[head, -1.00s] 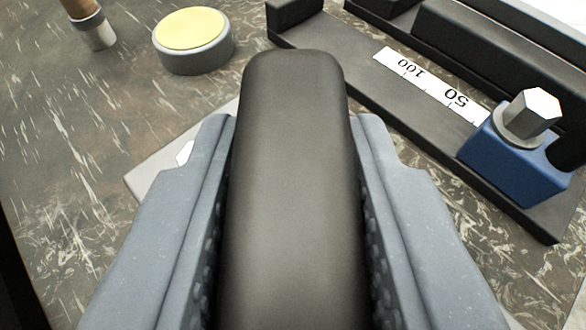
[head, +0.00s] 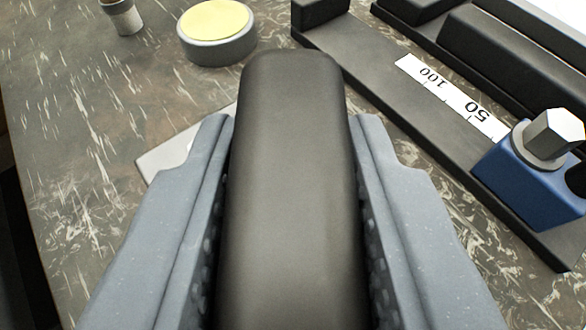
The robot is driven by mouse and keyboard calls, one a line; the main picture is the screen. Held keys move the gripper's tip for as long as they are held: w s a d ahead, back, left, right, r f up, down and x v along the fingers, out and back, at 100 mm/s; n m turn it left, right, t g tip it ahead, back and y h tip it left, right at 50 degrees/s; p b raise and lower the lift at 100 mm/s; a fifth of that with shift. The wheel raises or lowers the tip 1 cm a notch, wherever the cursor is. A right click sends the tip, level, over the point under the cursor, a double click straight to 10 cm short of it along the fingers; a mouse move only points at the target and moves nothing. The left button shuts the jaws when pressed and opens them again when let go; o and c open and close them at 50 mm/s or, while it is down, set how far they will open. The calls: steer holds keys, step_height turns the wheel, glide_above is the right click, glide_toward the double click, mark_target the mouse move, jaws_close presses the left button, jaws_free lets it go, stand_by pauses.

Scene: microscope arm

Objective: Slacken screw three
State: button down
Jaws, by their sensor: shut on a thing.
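My gripper (head: 290,150) shows its two grey fingers in the head view, shut on a dark rounded handle (head: 290,180) that lies lengthwise between them. The handle's far end points away from me, and whatever lies beyond or under it is hidden. A silver hex-headed screw (head: 552,137) sits on a blue block (head: 530,182) at the right, apart from my gripper. I cannot tell which number this screw has. No other screw shows clearly.
The blue block sits on a black rail base (head: 400,110) with a white scale (head: 452,97). A round grey pot with a yellow top (head: 217,32) and a small brown-and-white cylinder (head: 124,16) stand at the back left. A pale plate (head: 165,155) lies partly behind my gripper. The marbled tabletop (head: 90,130) is clear at left.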

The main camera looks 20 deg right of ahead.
steer(key=shift+n+y+b, duration=0.8)
steer(key=shift+y+b, duration=0.1)
steer(key=shift+b, duration=0.35)
steer(key=shift+n+t+y, duration=0.3)
steer(key=shift+n+y, duration=0.1)
steer(key=shift+y, duration=0.1)
steer(key=shift+r+n+y, duration=0.1)
steer(key=shift+n+y, duration=0.3)
steer(key=shift+y, duration=0.1)
steer(key=shift+r+y+p, duration=0.1)
steer(key=shift+y+p, duration=0.2)
steer(key=shift+p, duration=0.4)
steer(key=shift+n+y+p, duration=0.4)
steer(key=shift+n+p, duration=0.2)
steer(key=shift+p, duration=0.1)
steer(key=shift+w+r+p, duration=0.1)
steer(key=shift+p, duration=1.25)
steer(key=shift+n+y+p, duration=0.5)
steer(key=shift+y+p, duration=0.1)
steer(key=shift+p, duration=1.2)
steer(key=shift+f+p, duration=0.25)
steer(key=shift+p, duration=0.25)
